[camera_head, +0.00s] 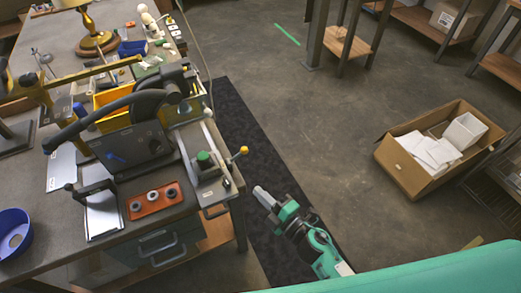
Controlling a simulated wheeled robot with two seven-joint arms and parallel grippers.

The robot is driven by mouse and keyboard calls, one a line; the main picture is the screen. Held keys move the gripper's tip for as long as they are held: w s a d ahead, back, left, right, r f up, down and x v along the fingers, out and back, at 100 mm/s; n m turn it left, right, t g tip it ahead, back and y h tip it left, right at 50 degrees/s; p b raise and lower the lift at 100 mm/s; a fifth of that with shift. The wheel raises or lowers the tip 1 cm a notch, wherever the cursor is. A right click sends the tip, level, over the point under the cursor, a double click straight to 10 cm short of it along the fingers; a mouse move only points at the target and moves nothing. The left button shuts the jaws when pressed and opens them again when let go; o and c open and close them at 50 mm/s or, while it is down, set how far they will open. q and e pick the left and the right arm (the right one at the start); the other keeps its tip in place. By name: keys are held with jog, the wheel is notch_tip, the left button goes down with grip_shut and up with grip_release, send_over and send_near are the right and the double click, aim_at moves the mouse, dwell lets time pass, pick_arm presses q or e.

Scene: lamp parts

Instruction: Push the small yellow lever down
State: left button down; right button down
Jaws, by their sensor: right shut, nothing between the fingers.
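The small yellow lever (243,150) shows as a yellow knob on a short stem. It sticks up and out to the right from a grey fixture (211,184) at the right edge of the workbench. A green knob (204,157) sits on the same fixture, to the left of the lever. My right gripper (260,192) is shut and empty. It appears below and slightly right of the lever in the picture, apart from it, over the dark floor mat beside the bench. My left gripper is not in view.
The workbench (25,265) carries a black machine (135,145), a yellow bin (108,97), an orange tray (153,203) with rings, a blue bowl (14,222) and a brass lamp (95,42). An open cardboard box (403,178) stands on the floor at right. Floor between is clear.

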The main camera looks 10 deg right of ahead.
aim_at(237, 156)
jog(key=shift+n+y, duration=0.4)
jog(key=p+x, duration=0.1)
jog(key=x, duration=0.2)
jog(key=r+x, duration=0.1)
jog(key=x, duration=0.2)
jog(key=r+p+x, duration=0.1)
jog(key=x, duration=0.3)
jog(key=shift+w+r+p, duration=0.1)
jog(key=shift+r+p, duration=0.05)
jog(key=shift+p, duration=0.2)
jog(key=w+d, duration=0.1)
jog(key=w+d+f, duration=0.1)
jog(key=w, duration=0.1)
jog(key=shift+d, duration=0.2)
jog(key=shift+f, duration=0.1)
jog(key=shift+d+f+m, duration=0.1)
jog(key=shift+m, duration=0.2)
